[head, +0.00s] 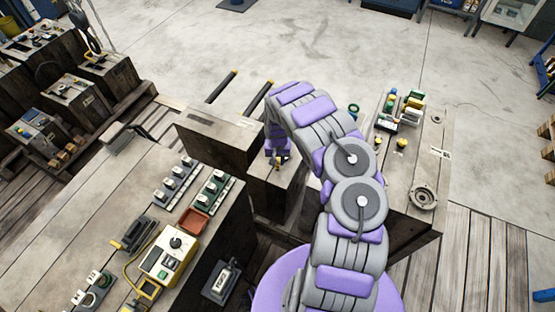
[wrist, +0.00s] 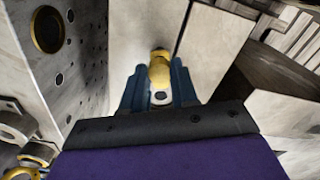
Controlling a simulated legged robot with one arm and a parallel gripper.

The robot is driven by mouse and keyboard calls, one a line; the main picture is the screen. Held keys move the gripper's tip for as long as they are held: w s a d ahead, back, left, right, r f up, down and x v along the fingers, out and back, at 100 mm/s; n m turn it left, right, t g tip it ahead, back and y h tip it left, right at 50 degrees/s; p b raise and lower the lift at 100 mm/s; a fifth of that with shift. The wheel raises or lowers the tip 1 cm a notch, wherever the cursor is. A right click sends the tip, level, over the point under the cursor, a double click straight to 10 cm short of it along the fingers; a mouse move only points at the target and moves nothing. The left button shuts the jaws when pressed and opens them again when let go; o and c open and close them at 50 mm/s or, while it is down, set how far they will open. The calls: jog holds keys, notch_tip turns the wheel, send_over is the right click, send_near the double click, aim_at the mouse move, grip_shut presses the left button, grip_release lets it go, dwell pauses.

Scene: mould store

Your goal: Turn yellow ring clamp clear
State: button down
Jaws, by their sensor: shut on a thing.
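My gripper (head: 278,158) reaches down at a wooden block (head: 276,190) in the middle of the head view. A small yellow part (wrist: 160,70) stands between its blue fingers in the wrist view. My gripper (wrist: 158,84) is shut on this part, which looks like the yellow clamp. It has a rounded knob-like top, and a pale piece with a dark hole shows just below it. The fingers hide its sides, and I cannot tell its turn angle. In the head view only a speck of yellow shows at the fingertips.
A bench (head: 60,230) at left carries switches, a yellow control box (head: 167,255) and a red-brown tray (head: 194,221). A right-hand bench (head: 400,185) holds small coloured parts and a round flange (head: 423,197). The wrist view shows a perforated plate (wrist: 85,75) close at left.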

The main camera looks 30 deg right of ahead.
jog(key=shift+r+p, duration=0.1)
jog(key=shift+p, duration=0.2)
jog(key=n+p, duration=0.3)
jog(key=shift+a+r+p, duration=0.1)
jog(key=shift+r+p, duration=0.05)
jog(key=shift+p, duration=0.2)
jog(key=n+p, duration=0.3)
jog(key=p, duration=0.1)
jog(key=shift+s+n, duration=0.1)
jog(key=shift+n, duration=0.3)
jog(key=shift+n+p, duration=0.8)
jog(key=shift+p, duration=0.35)
jog(key=n+p, duration=0.3)
jog(key=n, duration=0.1)
jog(key=shift+n+p, duration=0.3)
jog(key=shift+p, duration=0.05)
jog(key=shift+f+n+p, duration=0.2)
jog(key=shift+n+p, duration=0.65)
jog(key=shift+n, duration=0.95)
jog(key=c, duration=0.9)
grip_release()
